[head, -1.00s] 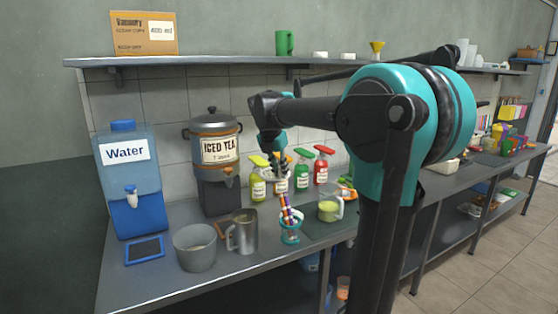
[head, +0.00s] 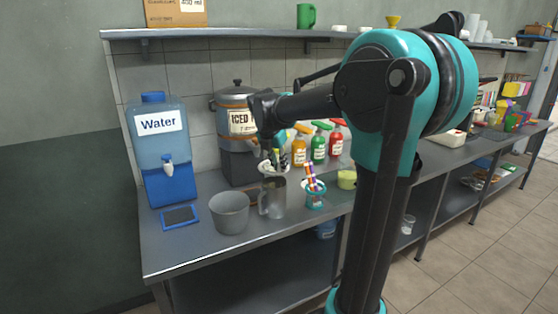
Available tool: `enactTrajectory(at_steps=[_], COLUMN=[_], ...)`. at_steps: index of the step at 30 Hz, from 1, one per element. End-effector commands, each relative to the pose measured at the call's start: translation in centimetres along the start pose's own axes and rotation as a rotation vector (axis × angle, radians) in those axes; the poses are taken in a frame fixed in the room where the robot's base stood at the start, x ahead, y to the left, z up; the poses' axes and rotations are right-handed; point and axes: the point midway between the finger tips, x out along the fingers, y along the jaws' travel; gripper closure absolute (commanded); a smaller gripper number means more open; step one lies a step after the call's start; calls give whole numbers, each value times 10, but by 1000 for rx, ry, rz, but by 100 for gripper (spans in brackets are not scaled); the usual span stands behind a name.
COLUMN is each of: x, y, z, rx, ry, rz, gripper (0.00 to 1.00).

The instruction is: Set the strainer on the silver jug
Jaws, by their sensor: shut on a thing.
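The silver jug (head: 273,203) stands upright on the grey counter, between a grey bucket and a teal cup of straws. My gripper (head: 275,157) points down behind and above the jug in the head view. It is shut on a small pale, round thing that looks like the strainer (head: 265,168). The strainer shows just above the jug's rim, partly covered by the gripper. I cannot tell whether the strainer touches the rim or is still behind it.
The grey bucket (head: 231,213) stands left of the jug and the teal straw cup (head: 315,196) right of it. A blue water dispenser (head: 163,150) and tablet (head: 180,217) are at the left.

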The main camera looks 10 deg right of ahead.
Motion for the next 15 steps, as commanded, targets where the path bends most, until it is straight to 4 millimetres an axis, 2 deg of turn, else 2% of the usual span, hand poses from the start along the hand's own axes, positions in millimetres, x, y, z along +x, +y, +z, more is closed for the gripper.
enactTrajectory(at_steps=[15], x=[35], y=[0], z=[-14], rx=[0], ry=[0], rz=[0], gripper=[100])
